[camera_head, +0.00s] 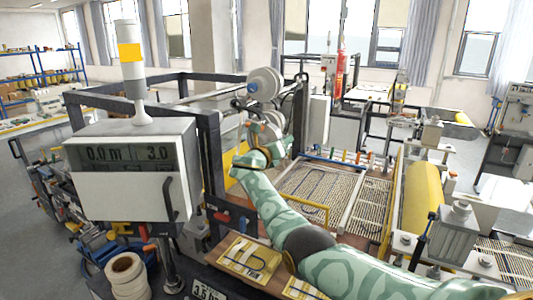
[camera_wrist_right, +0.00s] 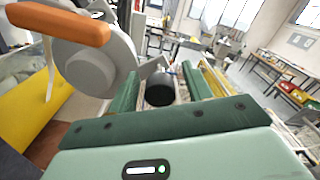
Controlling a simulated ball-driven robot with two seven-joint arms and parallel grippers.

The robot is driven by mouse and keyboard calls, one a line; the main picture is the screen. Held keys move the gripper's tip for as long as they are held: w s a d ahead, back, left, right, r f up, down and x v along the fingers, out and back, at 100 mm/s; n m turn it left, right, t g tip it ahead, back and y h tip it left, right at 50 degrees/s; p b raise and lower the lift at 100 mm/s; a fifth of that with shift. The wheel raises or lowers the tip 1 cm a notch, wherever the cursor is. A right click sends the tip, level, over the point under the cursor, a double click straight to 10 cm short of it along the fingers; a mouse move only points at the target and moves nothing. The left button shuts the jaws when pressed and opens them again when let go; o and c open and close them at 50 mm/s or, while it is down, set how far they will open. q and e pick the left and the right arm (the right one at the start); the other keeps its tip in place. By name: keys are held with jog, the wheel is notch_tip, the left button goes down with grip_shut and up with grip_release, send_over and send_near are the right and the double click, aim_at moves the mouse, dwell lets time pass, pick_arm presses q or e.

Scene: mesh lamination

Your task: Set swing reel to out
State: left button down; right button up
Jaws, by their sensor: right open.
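A swing reel with a grey-white disc (camera_head: 265,84) hangs on the frame behind the display box, with a second round part just below it. My right arm reaches up to it from the lower right, and my right gripper (camera_head: 262,140) is at the lower round part, partly covering it. In the right wrist view the gripper's green fingers (camera_wrist_right: 160,82) are apart. A black round knob (camera_wrist_right: 160,90) shows between them; I cannot tell whether they touch it. A grey disc (camera_wrist_right: 88,62) with an orange handle (camera_wrist_right: 62,22) is close on the left. My left gripper is not in view.
A grey display box (camera_head: 130,200) reading 0.0 m and 3.0 stands to the left, with a white and yellow lamp (camera_head: 130,52) on top. A dark frame (camera_head: 212,150) stands close to my gripper. A mesh bed (camera_head: 320,190) and yellow roller (camera_head: 422,195) lie to the right.

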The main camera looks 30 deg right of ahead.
jog(key=b+v, duration=0.2)
jog(key=v, duration=1.3)
jog(key=shift+s+d, duration=0.15)
jog(key=shift+s, duration=0.1)
